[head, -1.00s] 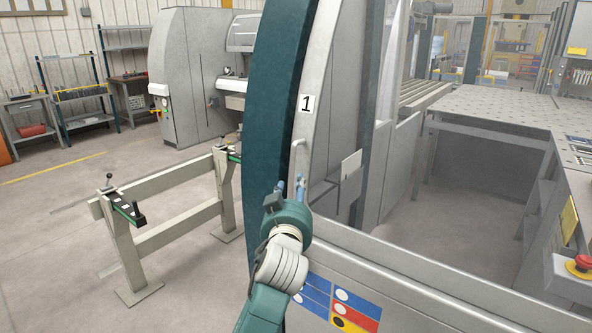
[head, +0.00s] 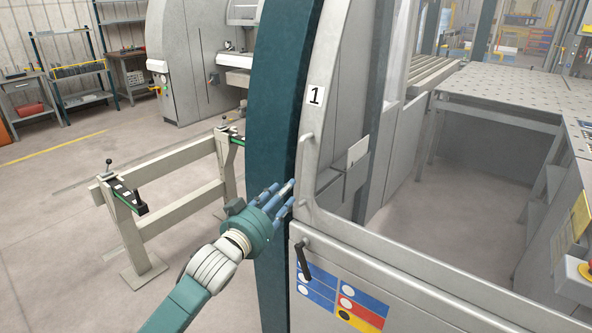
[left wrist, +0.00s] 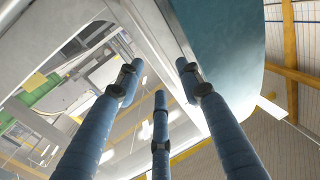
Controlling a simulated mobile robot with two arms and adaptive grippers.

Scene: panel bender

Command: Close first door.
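The first door has a grey frame (head: 330,60) with a white label "1" (head: 316,95) and a clear opening or pane. A pale upright handle (head: 306,152) sits on its left edge, below the label. My left gripper (head: 291,196) is just left of the door frame's lower left corner, below the handle, fingers pointing at the edge. Contact cannot be made out. In the left wrist view the three blue fingers (left wrist: 157,75) are spread with nothing held, with a pale frame edge and a teal surface (left wrist: 225,60) beyond. My right gripper is not in view.
A dark teal curved column (head: 275,110) stands behind my left gripper. A grey lower panel with a black lever (head: 304,258) and coloured labels (head: 345,300) is at front right. A beige stand (head: 170,215) is at left, with open floor around it.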

